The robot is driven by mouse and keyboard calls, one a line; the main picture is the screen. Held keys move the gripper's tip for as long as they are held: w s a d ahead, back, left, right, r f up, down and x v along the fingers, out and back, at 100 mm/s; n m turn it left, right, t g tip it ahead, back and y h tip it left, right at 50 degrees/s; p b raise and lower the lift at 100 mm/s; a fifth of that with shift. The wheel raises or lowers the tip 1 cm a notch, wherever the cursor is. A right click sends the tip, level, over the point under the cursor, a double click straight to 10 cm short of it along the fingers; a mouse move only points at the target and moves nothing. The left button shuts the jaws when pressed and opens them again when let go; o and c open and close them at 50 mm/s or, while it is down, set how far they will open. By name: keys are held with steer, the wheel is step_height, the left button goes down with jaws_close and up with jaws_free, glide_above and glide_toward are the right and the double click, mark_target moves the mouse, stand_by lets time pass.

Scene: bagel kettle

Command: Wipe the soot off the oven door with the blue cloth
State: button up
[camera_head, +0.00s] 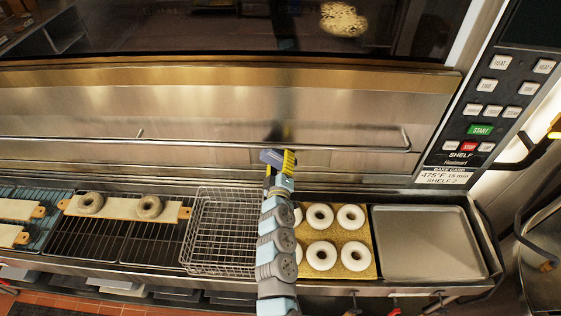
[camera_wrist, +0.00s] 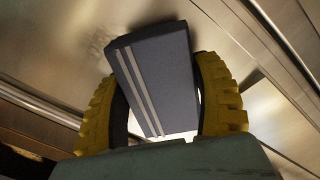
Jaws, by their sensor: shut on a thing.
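My gripper (camera_head: 279,163) is in front of the oven door's steel lower panel (camera_head: 200,108), near the long handle bar. It is shut on the folded blue cloth (camera_head: 270,156). In the wrist view the cloth (camera_wrist: 160,75) is a dark blue-grey slab with two pale stripes, tilted between the yellow fingers (camera_wrist: 160,105). A mottled tan patch (camera_head: 343,19) shows on the dark door glass (camera_head: 230,40), up and right of my gripper; I cannot tell whether it is soot. A faint dark smudge or reflection shows on the steel just above the cloth. Contact between cloth and door cannot be told.
The handle bar (camera_head: 200,142) crosses the door. Below lie a wire basket (camera_head: 222,232), a board with pale rings (camera_head: 346,259), an empty tray (camera_head: 428,243) and boards with bagels (camera_head: 120,207). A control panel (camera_head: 492,95) stands at right.

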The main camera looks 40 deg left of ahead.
mark_target(302, 153)
steer(key=shift+x, duration=1.05)
stand_by(0.4)
steer(key=shift+d, duration=0.1)
steer(key=shift+w+d+r+p, duration=0.1)
steer(key=shift+w+d+p, duration=0.7)
steer(key=shift+d, duration=0.35)
steer(key=shift+w+d+p, duration=0.8)
steer(key=shift+w+d, duration=0.5)
steer(key=shift+d, duration=0.25)
steer(key=shift+w+d+p, duration=0.75)
steer(key=shift+w+d, duration=0.5)
steer(key=shift+d, duration=0.35)
steer(key=shift+a, duration=0.1)
steer(key=shift+s+a, duration=0.1)
steer(key=shift+s+a+b, duration=0.3)
steer(key=shift+s+a, duration=0.3)
steer(key=shift+a, duration=0.2)
steer(key=shift+s+a+b, duration=0.25)
steer(key=shift+s+a, duration=0.35)
steer(key=shift+a, duration=0.15)
steer(key=shift+s+a+b, duration=0.6)
steer(key=shift+s+a, duration=0.45)
steer(key=shift+a, duration=0.25)
steer(key=shift+s+a+b, duration=0.6)
steer(key=shift+s+a, duration=0.5)
steer(key=shift+a, duration=0.2)
